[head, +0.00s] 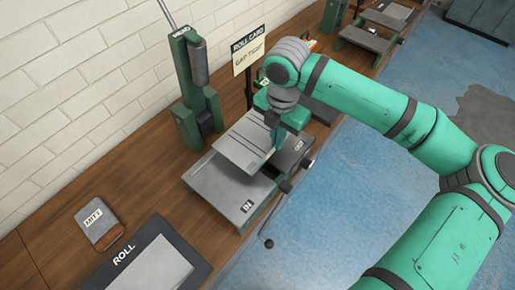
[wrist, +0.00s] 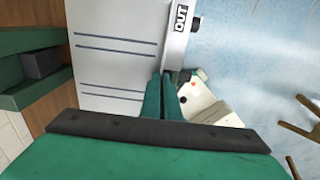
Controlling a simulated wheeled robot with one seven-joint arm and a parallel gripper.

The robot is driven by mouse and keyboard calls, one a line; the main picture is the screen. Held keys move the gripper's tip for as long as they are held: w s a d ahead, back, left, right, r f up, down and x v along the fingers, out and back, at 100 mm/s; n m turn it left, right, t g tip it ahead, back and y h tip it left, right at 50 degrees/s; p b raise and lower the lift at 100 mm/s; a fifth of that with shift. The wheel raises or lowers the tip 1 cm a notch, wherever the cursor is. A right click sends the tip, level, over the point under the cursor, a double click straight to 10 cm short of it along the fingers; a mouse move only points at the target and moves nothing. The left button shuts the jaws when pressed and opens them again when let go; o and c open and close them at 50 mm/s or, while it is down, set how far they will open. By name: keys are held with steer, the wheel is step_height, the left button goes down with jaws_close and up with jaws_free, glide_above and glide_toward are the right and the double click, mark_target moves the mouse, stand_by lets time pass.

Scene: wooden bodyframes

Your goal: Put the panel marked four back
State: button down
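A light grey panel (head: 243,146) with several thin dark lines lies tilted over the machine with the IN and OUT labels. In the wrist view the panel (wrist: 115,65) fills the upper middle, with dark blue lines across it. I see no written number on it. My gripper (head: 277,147) is at the panel's right edge. In the wrist view its two green fingers (wrist: 167,98) are close together, one on each side of that edge, and appear shut on it. The machine's IN table (head: 215,187) is below the panel; the panel hides part of the machine.
A green post tool (head: 190,100) stands left of the machine. A MITT block (head: 98,220) and a ROLL mat (head: 130,255) lie on the wooden bench nearer me. Blue floor is open to the right.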

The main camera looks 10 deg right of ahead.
steer(key=shift+r, duration=1.4)
steer(key=shift+w, duration=0.1)
